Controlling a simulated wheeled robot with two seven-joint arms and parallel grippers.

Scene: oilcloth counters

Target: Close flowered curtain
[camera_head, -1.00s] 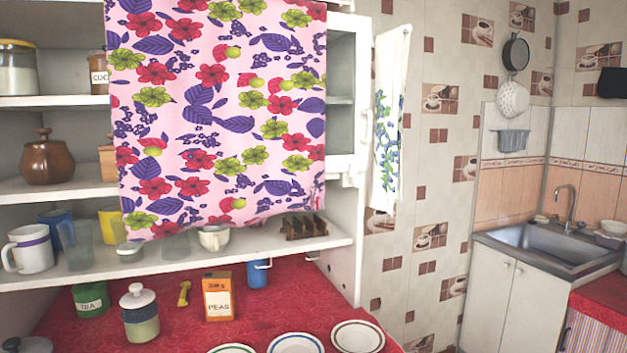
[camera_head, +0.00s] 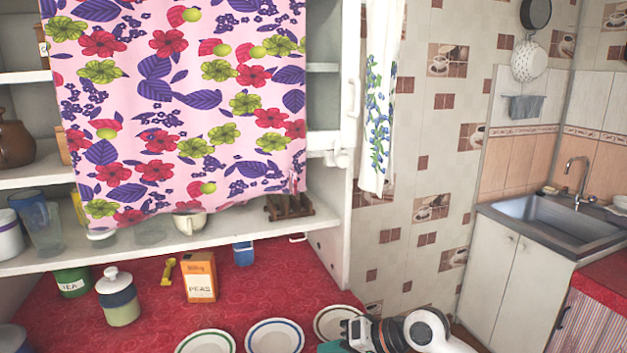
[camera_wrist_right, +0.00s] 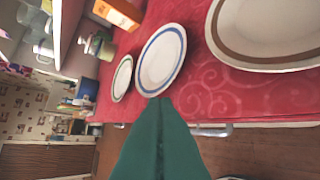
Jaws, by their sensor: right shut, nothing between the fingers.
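The pink flowered curtain (camera_head: 180,100), with red, green and purple flowers, hangs in front of the shelf unit. It covers the middle and right shelves; the left part and a narrow right strip stay uncovered. Its top edge is out of view. My right gripper (camera_head: 330,348) shows at the bottom edge of the head view, low by the plates and well away from the curtain. In the right wrist view its green fingers (camera_wrist_right: 160,125) are together and empty, pointing toward the plates. My left gripper is not in view.
Plates (camera_head: 274,336) lie on the red counter (camera_head: 130,258), with a peas box (camera_head: 199,278) and a lidded jar (camera_head: 118,298) behind them. Glasses and a pot stand on the shelves (camera_head: 40,262). A white cloth with blue flowers (camera_head: 381,95) hangs right. The sink (camera_head: 545,215) is farther right.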

